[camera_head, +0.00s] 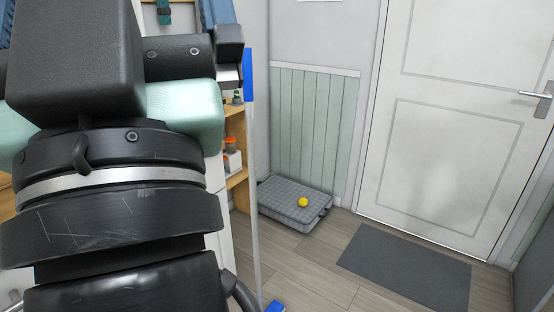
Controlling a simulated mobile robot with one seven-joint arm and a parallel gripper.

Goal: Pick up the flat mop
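The flat mop (254,180) stands upright right of my arm, with a thin pale pole, a blue grip at its top and a blue part at the floor by the bottom edge of the view. Its lower end is partly cut off by the frame. My arm fills the left side. The dark end parts of my gripper (232,58) appear close to the left of the blue grip. The fingertips cannot be made out clearly, so I cannot tell whether they touch the mop or are open or shut.
A wooden shelf (236,148) with small items stands behind the mop. A dark mat (405,266) lies before the white door (450,130). The floor between is clear.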

